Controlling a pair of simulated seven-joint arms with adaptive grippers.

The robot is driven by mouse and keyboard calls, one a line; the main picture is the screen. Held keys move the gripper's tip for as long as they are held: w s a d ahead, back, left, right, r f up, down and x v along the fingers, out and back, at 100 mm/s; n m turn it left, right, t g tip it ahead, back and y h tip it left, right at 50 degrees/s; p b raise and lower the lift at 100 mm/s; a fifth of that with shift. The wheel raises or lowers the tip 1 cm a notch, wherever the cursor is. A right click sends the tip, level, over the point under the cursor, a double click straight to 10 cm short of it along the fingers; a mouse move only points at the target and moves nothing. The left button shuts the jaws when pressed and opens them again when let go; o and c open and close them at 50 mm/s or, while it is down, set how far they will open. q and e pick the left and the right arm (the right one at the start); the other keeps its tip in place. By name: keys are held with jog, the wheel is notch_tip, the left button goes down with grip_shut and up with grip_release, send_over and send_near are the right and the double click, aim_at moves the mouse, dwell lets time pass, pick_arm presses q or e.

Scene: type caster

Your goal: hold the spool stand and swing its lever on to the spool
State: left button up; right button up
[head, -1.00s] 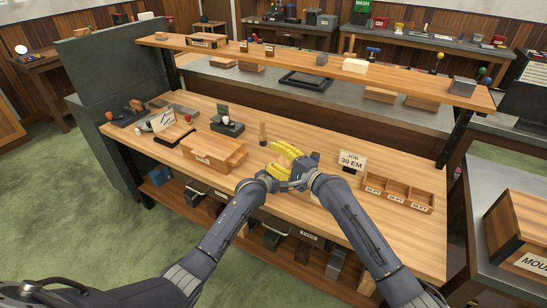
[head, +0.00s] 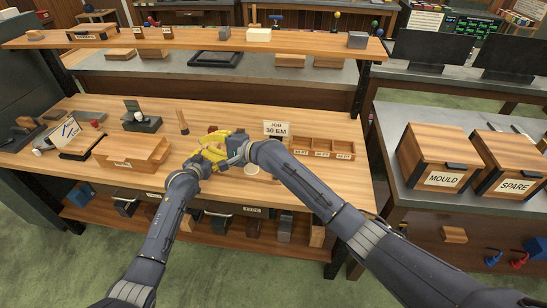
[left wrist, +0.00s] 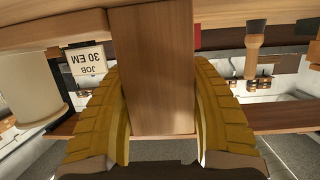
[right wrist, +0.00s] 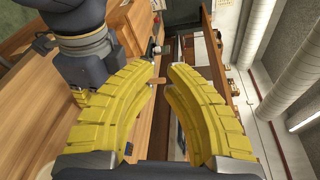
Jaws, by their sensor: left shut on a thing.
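The spool stand shows in the left wrist view as a wooden upright (left wrist: 158,70) between my left gripper's yellow fingers (left wrist: 160,120), which are shut on it. A pale cream spool (left wrist: 32,85) is at the left of that view. In the head view, a pale round top (head: 252,169), likely the spool, shows beside the grippers. My right gripper (right wrist: 167,76) is open, its curved fingers a small gap apart. A small brown wooden piece (right wrist: 158,82) shows near its tips; I cannot tell whether it is the lever. In the head view the grippers hide most of the stand.
A JOB 30 EM sign (head: 277,130) and a compartment tray (head: 320,148) stand right of the grippers. A raised shelf (head: 200,40) spans the back.

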jog(key=w+d+f+m+h, duration=0.1)
jog(key=d+f+m, duration=0.1)
jog(key=d, duration=0.4)
jog(key=w+d+f+m+g+h, duration=0.1)
jog(key=d+f+m, duration=0.1)
jog(key=d, duration=0.4)
jog(key=w+d+f+m+g+h, duration=0.1)
jog(key=d+f+m, duration=0.1)
jog(key=d, duration=0.5)
jog(key=shift+w+d+f+m+h, duration=0.1)
jog(key=shift+w+f+m+h, duration=0.25)
jog(key=shift+f, duration=0.45)
grip_shut()
jog(key=d+f+m+g+h, duration=0.25)
jog(key=d+m, duration=0.45)
jog(key=d, duration=1.1)
jog(key=shift+t, duration=0.35)
jog(key=x, duration=0.9)
jog(key=shift+s+a, duration=0.15)
jog(key=a, duration=0.1)
jog(key=w+a, duration=0.1)
jog(key=shift+a+r, duration=0.15)
jog(key=shift+a, duration=0.15)
jog(key=shift+w+a, duration=0.15)
jog(key=shift+a, duration=0.3)
jog(key=shift+w+a+n+g, duration=0.4)
jog(key=shift+n+g, duration=0.1)
jog(key=shift+n, duration=0.35)
